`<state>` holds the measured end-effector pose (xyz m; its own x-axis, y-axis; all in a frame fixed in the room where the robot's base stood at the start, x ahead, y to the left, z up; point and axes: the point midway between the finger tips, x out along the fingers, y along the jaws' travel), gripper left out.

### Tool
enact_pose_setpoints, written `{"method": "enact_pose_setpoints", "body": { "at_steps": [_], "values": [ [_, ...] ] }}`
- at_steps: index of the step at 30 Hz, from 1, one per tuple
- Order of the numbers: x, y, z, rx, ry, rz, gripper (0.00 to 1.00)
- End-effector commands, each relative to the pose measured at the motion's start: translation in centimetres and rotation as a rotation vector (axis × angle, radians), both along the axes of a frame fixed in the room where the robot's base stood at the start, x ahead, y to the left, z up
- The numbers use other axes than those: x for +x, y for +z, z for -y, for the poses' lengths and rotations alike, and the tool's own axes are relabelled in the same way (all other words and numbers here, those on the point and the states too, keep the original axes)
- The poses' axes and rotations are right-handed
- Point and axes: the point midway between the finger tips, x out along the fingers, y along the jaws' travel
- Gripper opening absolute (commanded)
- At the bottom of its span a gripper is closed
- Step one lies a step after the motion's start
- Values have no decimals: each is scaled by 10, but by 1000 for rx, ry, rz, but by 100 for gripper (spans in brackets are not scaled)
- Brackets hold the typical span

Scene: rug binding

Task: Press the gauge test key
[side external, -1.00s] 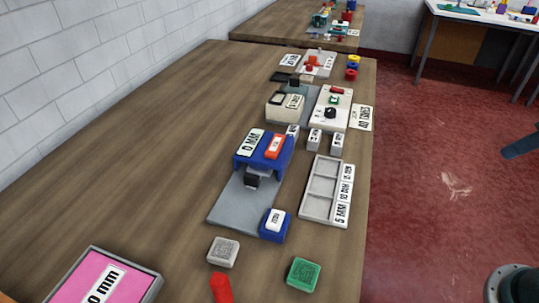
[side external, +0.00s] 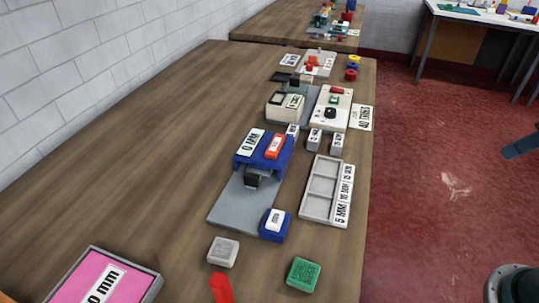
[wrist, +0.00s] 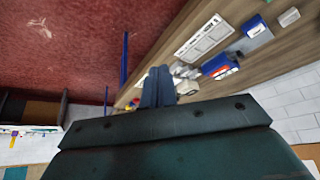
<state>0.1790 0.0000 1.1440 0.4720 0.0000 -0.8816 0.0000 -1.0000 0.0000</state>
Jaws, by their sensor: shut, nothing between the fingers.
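The gauge is a blue bridge (side external: 263,150) over a grey base plate (side external: 232,205). Its top carries a white "0 MM" display (side external: 251,142) and an orange-red part with a white label (side external: 275,146). A blue block with a white labelled key (side external: 275,220) sits at the plate's near end; I cannot read the label. In the wrist view the gauge (wrist: 220,66) and the blue key block (wrist: 254,28) lie up and right of my gripper (wrist: 160,70). My gripper is shut and empty, apart from both. I cannot make out its fingers in the side view.
A compartment tray (side external: 319,190) with size labels lies right of the gauge. A grey block (side external: 223,252), a green block (side external: 303,274), a red piece (side external: 221,289) and a pink panel (side external: 100,280) are nearer. Small grey blocks and a white device (side external: 331,108) stand behind. The table's left is clear.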

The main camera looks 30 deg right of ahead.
Motion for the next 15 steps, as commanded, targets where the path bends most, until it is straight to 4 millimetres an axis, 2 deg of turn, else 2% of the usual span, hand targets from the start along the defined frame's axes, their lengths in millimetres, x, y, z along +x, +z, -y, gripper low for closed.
{"method": "enact_pose_setpoints", "body": {
  "at_steps": [10, 15],
  "values": [
    [3, 1, -1, 2, -2, 2, 0],
    [15, 5, -3, 15, -10, 11, 0]
  ]
}}
